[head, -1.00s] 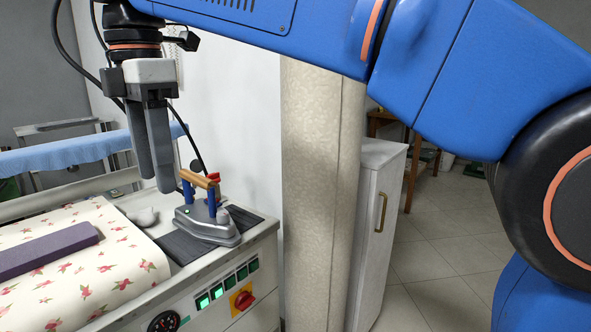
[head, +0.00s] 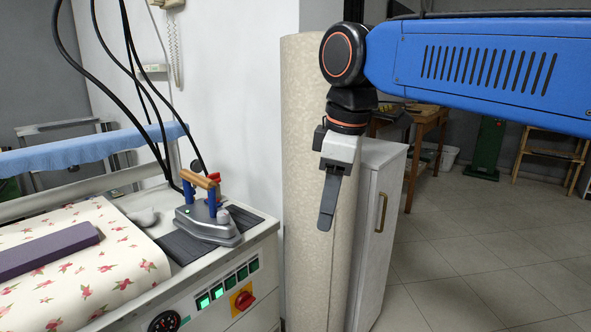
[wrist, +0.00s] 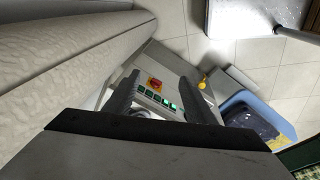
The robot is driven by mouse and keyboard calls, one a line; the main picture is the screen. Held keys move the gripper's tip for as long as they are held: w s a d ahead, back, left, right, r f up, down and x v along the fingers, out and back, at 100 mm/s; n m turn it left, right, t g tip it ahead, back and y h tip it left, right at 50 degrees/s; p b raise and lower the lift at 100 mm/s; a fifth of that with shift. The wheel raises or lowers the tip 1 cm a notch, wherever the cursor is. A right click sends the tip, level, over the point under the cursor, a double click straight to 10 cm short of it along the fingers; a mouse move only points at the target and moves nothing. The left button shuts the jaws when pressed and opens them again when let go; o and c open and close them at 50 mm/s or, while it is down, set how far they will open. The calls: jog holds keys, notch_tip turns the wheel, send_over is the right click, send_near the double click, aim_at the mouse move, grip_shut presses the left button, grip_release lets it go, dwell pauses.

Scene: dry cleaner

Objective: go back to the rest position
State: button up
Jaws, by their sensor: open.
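My gripper (head: 329,200) hangs pointing down in the head view, in front of the beige patterned column (head: 303,150) and to the right of the ironing table. Its fingers overlap in this view. In the wrist view my gripper (wrist: 158,88) shows two fingers spread apart with nothing between them. The iron (head: 207,222), with a wooden handle and blue posts, stands on a dark ribbed mat (head: 181,246) on the table, well to the left of my gripper.
The ironing table (head: 213,270) has a floral cover (head: 112,285) with a purple block (head: 45,250) on it. A white cabinet (head: 378,235) stands behind my gripper. Black cables (head: 134,80) hang above the iron. The tiled floor (head: 480,260) at right is clear.

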jog(key=s+d+f+m+t, duration=0.1)
jog(key=s+d+f+m, duration=0.3)
jog(key=d+f, duration=0.3)
jog(key=s+d+f+m+t, duration=0.1)
jog(key=s+d+f+m, duration=0.3)
jog(key=d+f+m, duration=0.2)
jog(key=s+d+f+m+t+h, duration=0.1)
jog(key=s+d+f+m, duration=0.3)
jog(key=d+f, duration=0.5)
jog(key=shift+d+f+m, duration=0.4)
jog(key=shift+f+m, duration=0.1)
jog(key=shift+f, duration=0.05)
